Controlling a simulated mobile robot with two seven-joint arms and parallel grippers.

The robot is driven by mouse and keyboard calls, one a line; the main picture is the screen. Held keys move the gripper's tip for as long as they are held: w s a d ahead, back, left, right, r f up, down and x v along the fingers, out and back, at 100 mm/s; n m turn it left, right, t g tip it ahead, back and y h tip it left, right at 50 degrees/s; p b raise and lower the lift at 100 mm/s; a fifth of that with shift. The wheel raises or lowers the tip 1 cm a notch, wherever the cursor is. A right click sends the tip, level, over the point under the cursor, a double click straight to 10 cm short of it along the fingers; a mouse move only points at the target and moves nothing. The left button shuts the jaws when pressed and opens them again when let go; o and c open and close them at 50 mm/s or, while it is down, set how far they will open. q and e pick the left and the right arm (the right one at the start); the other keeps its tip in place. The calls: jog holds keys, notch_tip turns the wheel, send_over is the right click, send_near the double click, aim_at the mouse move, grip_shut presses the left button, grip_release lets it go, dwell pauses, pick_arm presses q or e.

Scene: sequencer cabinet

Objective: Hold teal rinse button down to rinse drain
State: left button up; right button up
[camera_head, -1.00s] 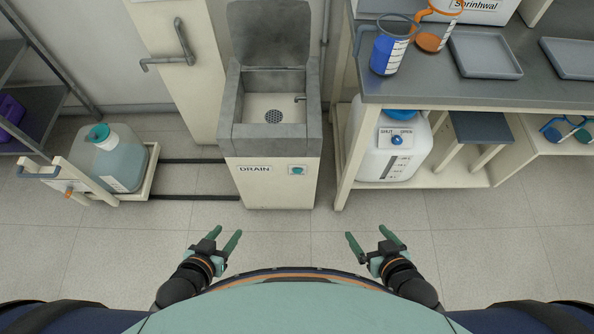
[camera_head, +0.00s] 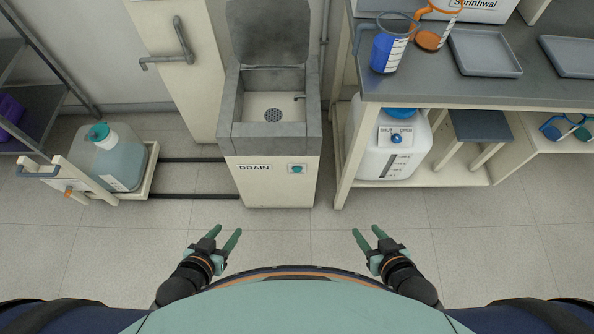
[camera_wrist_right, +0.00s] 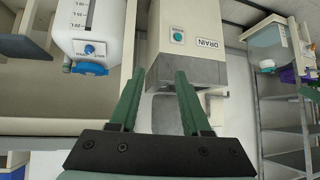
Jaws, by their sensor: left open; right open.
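The teal rinse button (camera_head: 296,169) sits on the front of the cream drain cabinet (camera_head: 262,190), right of the DRAIN label (camera_head: 255,168). The grey basin (camera_head: 228,112) on top has its lid raised and a round drain strainer (camera_head: 273,116) in its floor. In the right wrist view the button (camera_wrist_right: 178,37) shows beyond the fingers. My left gripper (camera_head: 226,238) is open and empty, in front of the cabinet and to its left. My right gripper (camera_head: 367,236) is open and empty, in front and to the right. It also shows in the right wrist view (camera_wrist_right: 158,85). Neither touches the cabinet.
A bench (camera_head: 420,85) with jugs and trays stands at right, a white carboy (camera_head: 375,165) beneath it. A teal-capped container (camera_head: 120,160) sits on a low cart at left. The floor (camera_head: 295,235) between me and the cabinet is clear.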

grip_shut()
dwell(1.1)
